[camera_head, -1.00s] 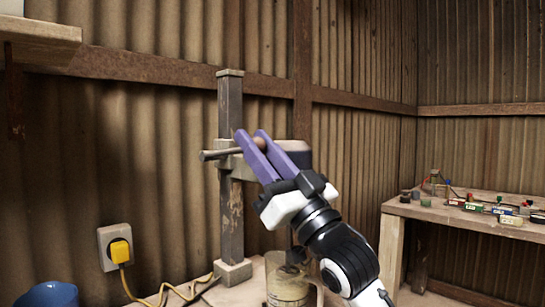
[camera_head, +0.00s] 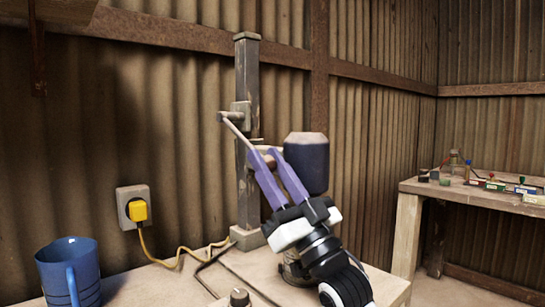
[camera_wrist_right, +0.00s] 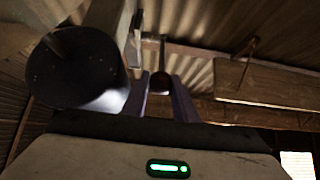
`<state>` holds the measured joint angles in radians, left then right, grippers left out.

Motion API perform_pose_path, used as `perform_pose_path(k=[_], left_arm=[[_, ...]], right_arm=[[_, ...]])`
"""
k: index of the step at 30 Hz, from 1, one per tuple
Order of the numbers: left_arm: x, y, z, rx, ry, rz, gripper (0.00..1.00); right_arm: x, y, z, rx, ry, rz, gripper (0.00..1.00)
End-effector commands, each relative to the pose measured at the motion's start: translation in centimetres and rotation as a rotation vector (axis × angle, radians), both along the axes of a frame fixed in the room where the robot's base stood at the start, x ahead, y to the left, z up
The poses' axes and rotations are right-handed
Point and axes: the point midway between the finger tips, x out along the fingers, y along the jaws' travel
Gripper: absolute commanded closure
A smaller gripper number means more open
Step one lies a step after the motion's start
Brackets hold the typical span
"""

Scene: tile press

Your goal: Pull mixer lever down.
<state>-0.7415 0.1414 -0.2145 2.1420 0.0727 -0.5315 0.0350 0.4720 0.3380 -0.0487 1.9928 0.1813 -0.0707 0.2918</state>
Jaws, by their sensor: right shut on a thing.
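The mixer stands on the bench, with an upright weathered post (camera_head: 249,80) and a dark cylindrical motor head (camera_head: 307,167). Its thin metal lever (camera_head: 238,132) slopes down to the right from the pivot on the post to a brown knob. My right gripper (camera_head: 266,153) has its purple fingers shut on the lever's knob end, left of the motor head. In the right wrist view the dark round knob (camera_wrist_right: 161,82) sits between the two fingers. The mixer jar under the head is mostly hidden by my right arm. My left gripper is not in view.
A blue mug (camera_head: 68,272) stands at the front left of the bench. A yellow plug (camera_head: 138,210) sits in the wall socket, its cable running to the mixer. A small dial (camera_head: 239,298) is at the front. A side table (camera_head: 470,195) at right holds small parts.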

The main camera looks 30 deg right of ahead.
Motion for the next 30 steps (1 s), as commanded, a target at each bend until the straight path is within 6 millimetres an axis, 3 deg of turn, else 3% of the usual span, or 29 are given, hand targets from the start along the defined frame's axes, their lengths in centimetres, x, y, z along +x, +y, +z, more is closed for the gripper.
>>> perform_pose_path(k=[1, 15, 16, 19, 30], left_arm=[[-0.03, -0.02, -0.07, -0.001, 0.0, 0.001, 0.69], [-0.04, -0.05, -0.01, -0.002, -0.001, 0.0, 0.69], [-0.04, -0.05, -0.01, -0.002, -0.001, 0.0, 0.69], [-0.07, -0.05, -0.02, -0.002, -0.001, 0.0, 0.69], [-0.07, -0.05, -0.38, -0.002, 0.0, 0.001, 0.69]], right_arm=[[0.48, 0.15, -0.8, -0.001, 0.018, 0.001, 1.0], [0.66, 0.2, -1.06, -0.001, 0.02, 0.001, 1.0], [0.67, 0.19, -1.07, -0.001, 0.02, 0.001, 0.73], [0.6, 0.18, -0.98, -0.002, 0.018, 0.0, 0.57], [-0.03, -0.03, -1.22, -0.001, 0.009, -0.001, 0.57]])
